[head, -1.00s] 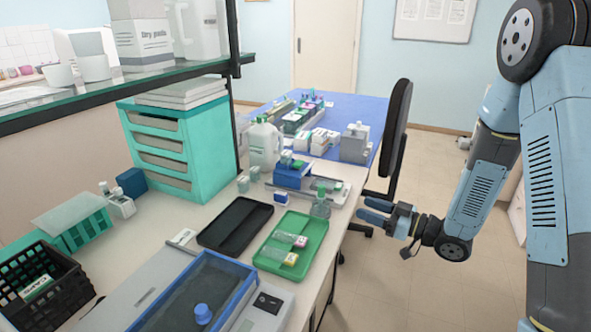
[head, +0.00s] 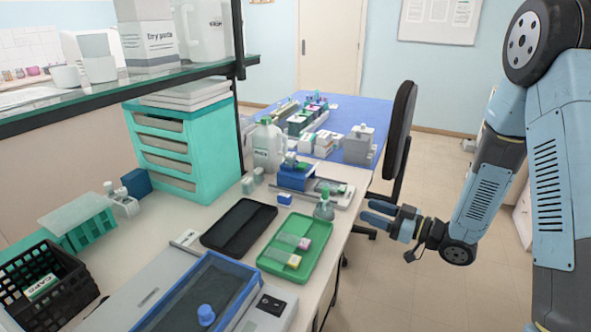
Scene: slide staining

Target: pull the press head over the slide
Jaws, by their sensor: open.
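A blue block-shaped device (head: 296,177), which looks like the press head, sits at the left part of a flat pale metal base (head: 338,199) near the far right edge of the bench. Small green and dark parts show on top of it. A slide on the base is too small to make out. My gripper (head: 366,213) is open and empty, beyond the bench's right edge, to the right of and nearer than the press. Its two blue fingers point left toward the bench and touch nothing.
A green tray (head: 273,264) with small bottles, a dropper bottle (head: 324,206), a small blue block (head: 284,199) and a black tray (head: 213,241) lie near the press. A white jug (head: 267,150) stands behind it. A chair (head: 401,125) stands beyond my gripper.

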